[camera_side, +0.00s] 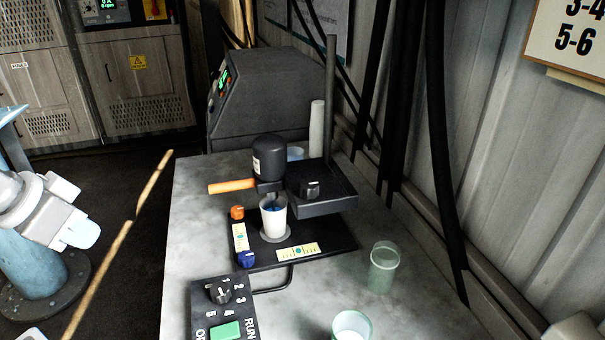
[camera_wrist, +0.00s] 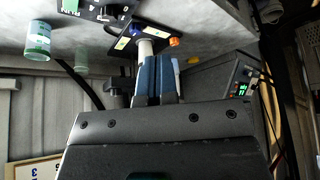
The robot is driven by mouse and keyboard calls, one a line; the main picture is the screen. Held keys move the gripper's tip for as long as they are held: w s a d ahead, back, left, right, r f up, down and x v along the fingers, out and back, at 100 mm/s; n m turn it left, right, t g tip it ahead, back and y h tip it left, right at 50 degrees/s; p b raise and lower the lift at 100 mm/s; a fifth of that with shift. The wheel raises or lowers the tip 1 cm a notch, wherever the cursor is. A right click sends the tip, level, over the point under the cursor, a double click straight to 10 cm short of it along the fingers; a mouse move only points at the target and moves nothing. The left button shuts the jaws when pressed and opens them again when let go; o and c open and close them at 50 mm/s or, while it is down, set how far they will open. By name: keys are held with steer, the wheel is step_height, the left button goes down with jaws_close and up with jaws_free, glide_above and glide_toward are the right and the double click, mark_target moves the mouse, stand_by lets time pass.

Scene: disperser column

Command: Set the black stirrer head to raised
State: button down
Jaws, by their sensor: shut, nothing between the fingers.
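The black stirrer head (camera_side: 269,157) sits low on its stand in the side view, with an orange handle (camera_side: 232,187) pointing left. Its short shaft reaches down into a white cup (camera_side: 274,222), with something blue inside. The cup stands on a round disc on the black base plate. An upright pole (camera_side: 330,95) rises behind, beside a black block with a knob (camera_side: 309,189). My gripper (camera_wrist: 158,60) shows in the wrist view as two blue fingers, shut with nothing held. It is apart from the head, which I cannot make out there.
A control box (camera_side: 222,308) with dial and green button is at the front. A grey cabinet (camera_side: 268,90) is behind. Black cables hang at the right wall. The table's left side is clear.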

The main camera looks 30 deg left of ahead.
steer(key=c, duration=1.7)
jaws_free()
steer(key=shift+r, duration=0.1)
steer(key=o, duration=0.7)
steer(key=w+r+m, duration=0.1)
steer(key=w+r, duration=0.1)
steer(key=w, duration=0.1)
steer(key=w+r+m+g, duration=0.1)
steer(key=w+r, duration=0.1)
steer(key=w, duration=0.1)
steer(key=w+d+r+m, duration=0.1)
steer(key=w+r, duration=0.1)
steer(key=w, duration=0.2)
steer(key=shift+d+r+m+g, duration=0.1)
steer(key=shift+r+m+g, duration=0.15)
steer(key=shift+m+g, duration=0.15)
steer(key=m+g+y, duration=0.2)
steer(key=m, duration=0.3)
glide_toward(228, 183)
steer(key=x, duration=0.9)
steer(key=shift+f, duration=0.15)
steer(key=shift+c, duration=0.5)
jaws_close()
